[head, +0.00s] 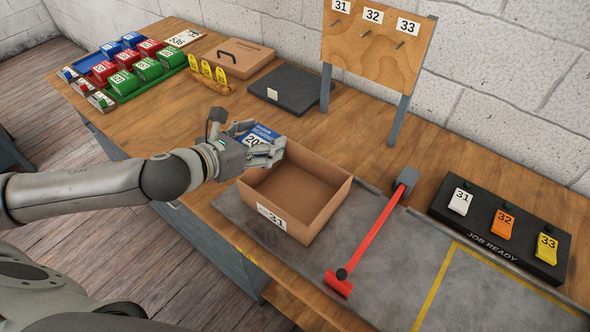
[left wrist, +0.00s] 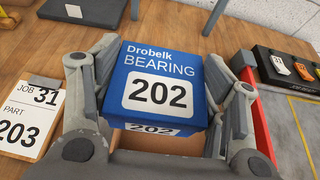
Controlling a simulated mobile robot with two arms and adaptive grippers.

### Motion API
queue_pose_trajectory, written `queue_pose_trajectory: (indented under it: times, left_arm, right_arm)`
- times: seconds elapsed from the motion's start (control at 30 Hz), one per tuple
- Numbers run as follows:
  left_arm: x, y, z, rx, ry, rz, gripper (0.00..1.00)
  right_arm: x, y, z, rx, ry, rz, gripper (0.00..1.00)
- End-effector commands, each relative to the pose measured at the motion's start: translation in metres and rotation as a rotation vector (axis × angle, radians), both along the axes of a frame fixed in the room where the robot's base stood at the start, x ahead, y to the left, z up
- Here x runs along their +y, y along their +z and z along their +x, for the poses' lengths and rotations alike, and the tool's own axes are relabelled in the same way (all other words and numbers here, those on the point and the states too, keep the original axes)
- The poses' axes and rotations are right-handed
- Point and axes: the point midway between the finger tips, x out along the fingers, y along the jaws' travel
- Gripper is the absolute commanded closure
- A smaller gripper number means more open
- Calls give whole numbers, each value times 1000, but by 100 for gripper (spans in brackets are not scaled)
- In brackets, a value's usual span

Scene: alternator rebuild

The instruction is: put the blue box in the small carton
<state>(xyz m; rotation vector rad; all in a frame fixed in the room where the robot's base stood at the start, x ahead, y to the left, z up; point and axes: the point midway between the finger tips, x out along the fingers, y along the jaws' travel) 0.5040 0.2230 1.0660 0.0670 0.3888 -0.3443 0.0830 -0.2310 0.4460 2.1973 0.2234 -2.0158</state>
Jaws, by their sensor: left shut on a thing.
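The blue box (head: 260,132), labelled "Drobelk BEARING 202", is held up in my left gripper (head: 250,150). In the left wrist view the blue box (left wrist: 160,85) sits between both fingers of the left gripper (left wrist: 165,92), which is shut on it. The small open carton (head: 335,205), tagged 31, stands on the grey mat. The gripper and box are at its back left edge in the head view, seemingly above the rim. The carton's visible floor is bare; part of its back left is hidden by the gripper. My right gripper is not in view.
A red bar with a grey head (head: 372,235) lies right of the carton. A black JOB READY tray (head: 480,232) holds tags 31, 32 and 33. A hook board (head: 372,55) stands behind. A card reading "JOB 31 PART 203" (left wrist: 28,118) lies left. Coloured boxes (head: 122,82) fill the far left.

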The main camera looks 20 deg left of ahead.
Motion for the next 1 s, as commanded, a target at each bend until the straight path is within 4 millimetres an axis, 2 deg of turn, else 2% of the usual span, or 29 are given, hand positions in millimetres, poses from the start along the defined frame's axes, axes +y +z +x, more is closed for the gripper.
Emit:
queue_pose_trajectory:
  times: [0.17, 0.3, 0.5, 0.77, 1.0]
  left_arm:
    - [-26, -8, 5, -1, -3, -5, 60]
    - [-42, -31, 8, 3, -1, -4, 60]
    - [-60, -55, 12, 1, 1, -2, 60]
    - [-72, -70, 14, 2, 0, -2, 60]
    - [-72, -98, 15, 1, 1, 1, 60]
  right_arm:
    - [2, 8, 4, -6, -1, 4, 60]
    - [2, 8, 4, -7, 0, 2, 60]
    - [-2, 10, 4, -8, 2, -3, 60]
    - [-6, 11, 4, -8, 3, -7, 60]
    - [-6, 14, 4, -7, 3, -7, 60]
